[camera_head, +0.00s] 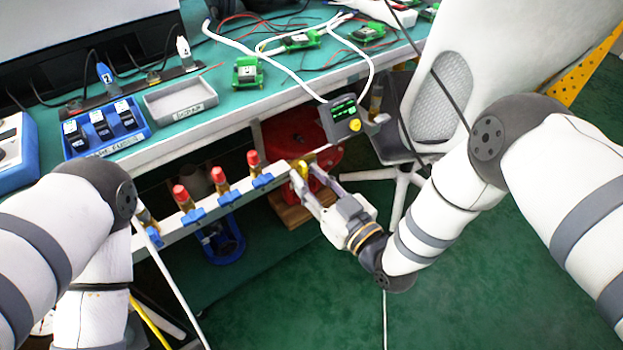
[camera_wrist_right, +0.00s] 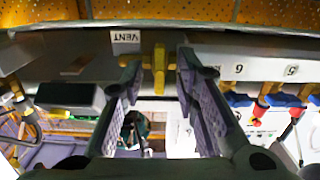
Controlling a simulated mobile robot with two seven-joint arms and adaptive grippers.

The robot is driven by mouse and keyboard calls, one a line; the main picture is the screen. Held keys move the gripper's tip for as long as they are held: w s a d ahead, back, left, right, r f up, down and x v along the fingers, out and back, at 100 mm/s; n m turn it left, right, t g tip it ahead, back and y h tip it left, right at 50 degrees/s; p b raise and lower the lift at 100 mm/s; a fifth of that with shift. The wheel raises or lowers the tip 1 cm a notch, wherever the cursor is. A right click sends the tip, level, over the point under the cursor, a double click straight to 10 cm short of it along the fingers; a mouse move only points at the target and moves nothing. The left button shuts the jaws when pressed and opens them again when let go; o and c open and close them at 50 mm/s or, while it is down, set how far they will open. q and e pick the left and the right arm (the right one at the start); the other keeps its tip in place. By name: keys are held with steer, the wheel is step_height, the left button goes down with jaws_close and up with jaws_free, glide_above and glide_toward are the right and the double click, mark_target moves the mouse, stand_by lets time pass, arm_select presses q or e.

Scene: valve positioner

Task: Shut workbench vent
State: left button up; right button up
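The vent valve has a yellow handle (camera_head: 302,168) at the right end of the white rail under the workbench. In the right wrist view the yellow handle (camera_wrist_right: 159,62) stands below a white "VENT" label (camera_wrist_right: 126,37). My right gripper (camera_head: 306,177) is at this handle. In the right wrist view the right gripper (camera_wrist_right: 158,80) is open, with one finger on each side of the handle and gaps visible between. My left arm shows at the left, but its gripper is not in view.
Several red-capped brass valves with blue handles line the rail (camera_head: 215,207) to the left. A small display box (camera_head: 340,118) hangs at the bench edge just above my right gripper. A chair (camera_head: 437,90) stands close to the right. Green floor is clear below.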

steer(key=v, duration=1.2)
